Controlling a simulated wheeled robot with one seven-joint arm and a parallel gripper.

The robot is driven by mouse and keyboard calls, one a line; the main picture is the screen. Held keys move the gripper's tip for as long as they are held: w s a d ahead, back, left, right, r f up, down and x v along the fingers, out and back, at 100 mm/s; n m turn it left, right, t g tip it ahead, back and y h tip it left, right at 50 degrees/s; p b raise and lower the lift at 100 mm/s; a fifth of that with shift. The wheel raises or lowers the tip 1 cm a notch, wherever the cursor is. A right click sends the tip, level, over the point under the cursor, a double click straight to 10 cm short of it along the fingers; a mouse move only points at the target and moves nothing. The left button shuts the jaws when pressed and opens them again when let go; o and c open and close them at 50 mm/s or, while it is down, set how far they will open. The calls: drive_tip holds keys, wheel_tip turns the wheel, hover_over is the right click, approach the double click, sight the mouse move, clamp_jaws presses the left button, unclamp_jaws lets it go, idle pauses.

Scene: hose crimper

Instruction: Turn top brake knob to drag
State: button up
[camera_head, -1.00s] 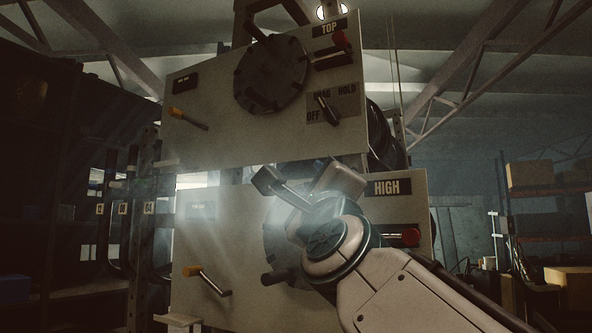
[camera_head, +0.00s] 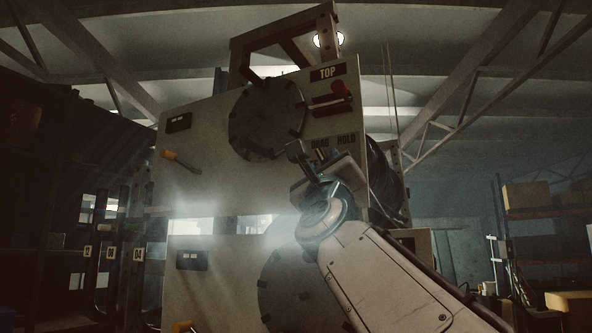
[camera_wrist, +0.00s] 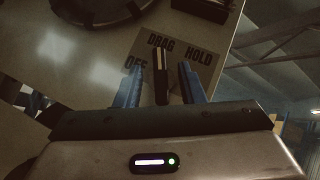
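The top panel (camera_head: 205,130) carries a TOP label (camera_head: 327,72) and a plate marked DRAG, HOLD and OFF. In the wrist view the dark brake knob (camera_wrist: 161,72) stands in front of this plate (camera_wrist: 190,55), its bar pointing up near the DRAG word. My gripper (camera_wrist: 160,80) is open, with one blue finger on each side of the knob and a gap visible on both sides. In the head view my gripper (camera_head: 303,160) is in front of the plate and hides the knob and the OFF word.
A round dark disc (camera_head: 267,118) and a red-knobbed lever (camera_head: 340,88) are on the top panel near my gripper. An orange-handled lever (camera_head: 180,160) is on the left. A lower panel (camera_head: 215,285) sits below.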

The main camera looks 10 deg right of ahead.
drive_tip(key=shift+w+d+r, duration=0.1)
drive_tip(key=shift+w+r, duration=0.35)
drive_tip(key=shift+w, duration=0.05)
clamp_jaws()
drive_tip(key=shift+n+y, duration=0.7)
unclamp_jaws()
